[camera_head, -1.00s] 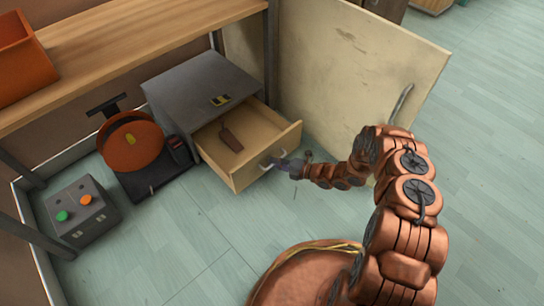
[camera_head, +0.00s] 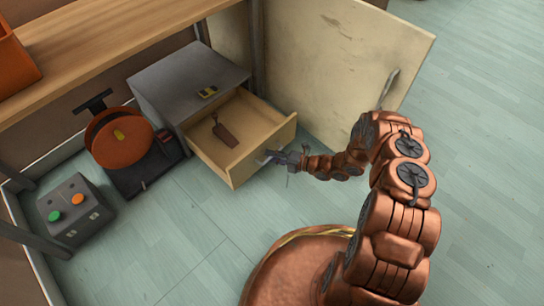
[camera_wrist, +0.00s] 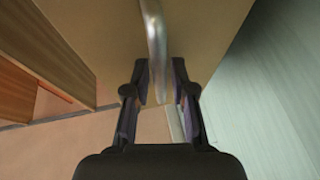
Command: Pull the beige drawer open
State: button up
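The beige drawer (camera_head: 258,146) stands well out of its grey cabinet (camera_head: 187,82) in the head view. A brown tagged item (camera_head: 226,135) lies inside it. My gripper (camera_head: 270,157) is at the drawer front, around the metal handle, which it partly hides. In the wrist view the curved handle (camera_wrist: 155,35) runs between the two dark fingers of my gripper (camera_wrist: 161,78), which are drawn in close on both sides of it. The drawer front (camera_wrist: 205,30) fills the top of that view.
A pale panel (camera_head: 345,60) with a handle stands right of the drawer. An orange reel (camera_head: 118,140) and a grey button box (camera_head: 75,208) sit left on the floor. A wooden bench top (camera_head: 120,45) is above. The floor in front is clear.

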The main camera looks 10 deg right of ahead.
jog(key=shift+o, duration=0.7)
jog(key=shift+a, duration=0.1)
jog(key=v, duration=1.2)
jog(key=shift+r, duration=0.1)
